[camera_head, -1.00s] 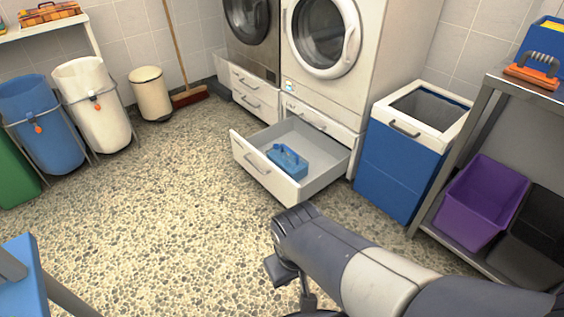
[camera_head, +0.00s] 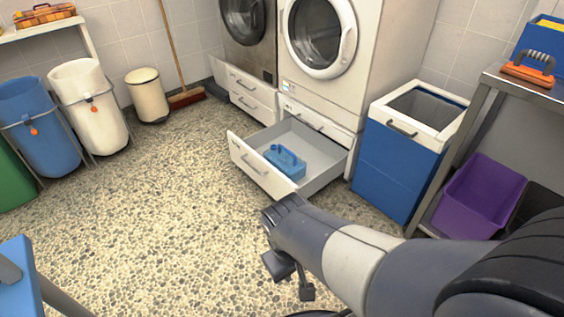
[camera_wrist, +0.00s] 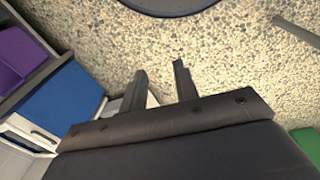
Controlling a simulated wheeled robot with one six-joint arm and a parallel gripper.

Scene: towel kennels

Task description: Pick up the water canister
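The blue canister with a handle on top (camera_head: 284,162) lies inside the open white drawer (camera_head: 263,174) beneath the white front-loading machine. I take it to be the water canister. My gripper (camera_head: 292,278) is in front of the drawer, nearer to me, pointing down over the speckled floor and apart from the canister. In the wrist view my gripper (camera_wrist: 159,68) shows two dark fingers spread apart with nothing between them. The canister does not clearly show in the wrist view.
A blue bin with a white rim (camera_head: 399,165) stands right of the drawer. A metal shelf (camera_head: 493,95) with a purple tub (camera_head: 478,196) is further right. A blue surface (camera_head: 18,278) is at the lower left. The middle floor is clear.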

